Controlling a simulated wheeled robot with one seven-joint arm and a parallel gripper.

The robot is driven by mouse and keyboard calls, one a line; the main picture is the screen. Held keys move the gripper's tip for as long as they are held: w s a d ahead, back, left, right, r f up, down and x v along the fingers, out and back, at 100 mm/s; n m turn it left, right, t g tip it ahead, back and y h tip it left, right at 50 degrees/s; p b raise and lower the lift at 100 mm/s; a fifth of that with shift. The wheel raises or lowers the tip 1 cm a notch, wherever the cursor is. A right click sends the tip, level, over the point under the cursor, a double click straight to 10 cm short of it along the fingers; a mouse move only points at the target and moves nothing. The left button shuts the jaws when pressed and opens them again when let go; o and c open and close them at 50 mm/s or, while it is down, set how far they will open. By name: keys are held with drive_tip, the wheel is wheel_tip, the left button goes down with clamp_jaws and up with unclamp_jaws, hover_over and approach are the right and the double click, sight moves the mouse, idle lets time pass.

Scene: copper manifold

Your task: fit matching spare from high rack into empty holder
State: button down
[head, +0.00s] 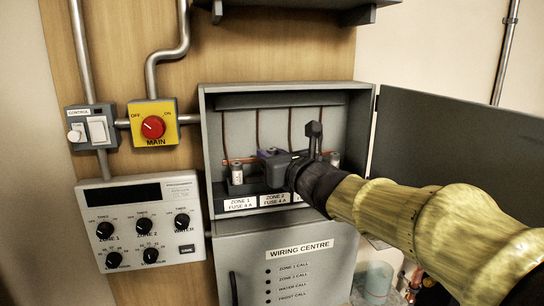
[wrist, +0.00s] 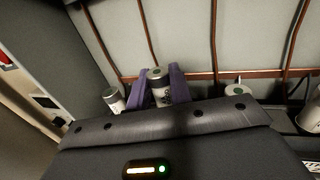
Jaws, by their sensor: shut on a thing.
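My gripper (head: 268,154) is inside the open grey box, above the "ZONE 2 FUSE 4 A" label (head: 273,200). In the wrist view its purple fingers (wrist: 161,88) are shut on a small pale cylindrical fuse (wrist: 160,90) with a dark patterned side. It stands nearly upright in front of the copper bar. The fuse's lower end and the holder under it are hidden by my gripper, so I cannot tell whether it is seated. Another fuse (head: 237,173) stands above the "ZONE 1 FUSE 4 A" label; a leaning-looking one shows in the wrist view (wrist: 115,100).
Another fuse (head: 334,159) stands at the right of the box. The box door (head: 455,150) is swung open to the right, beside my arm. A dark shelf (head: 290,14) hangs above. The main switch (head: 152,126) and control panel (head: 140,222) are at the left.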

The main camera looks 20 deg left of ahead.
drive_tip(key=shift+f, duration=0.15)
drive_tip(key=shift+w+d+b, duration=0.1)
drive_tip(key=shift+d+b, duration=0.2)
drive_tip(key=shift+s+a, duration=0.25)
drive_tip(key=shift+a, duration=0.05)
drive_tip(key=shift+w+d+b, duration=0.15)
drive_tip(key=shift+d+b, duration=0.1)
drive_tip(key=shift+b, duration=0.05)
idle(0.4)
drive_tip(key=shift+a+f+b, duration=0.2)
drive_tip(key=shift+f+b, duration=0.85)
drive_tip(key=shift+b, duration=0.25)
idle(0.5)
drive_tip(key=c, duration=1.2)
unclamp_jaws()
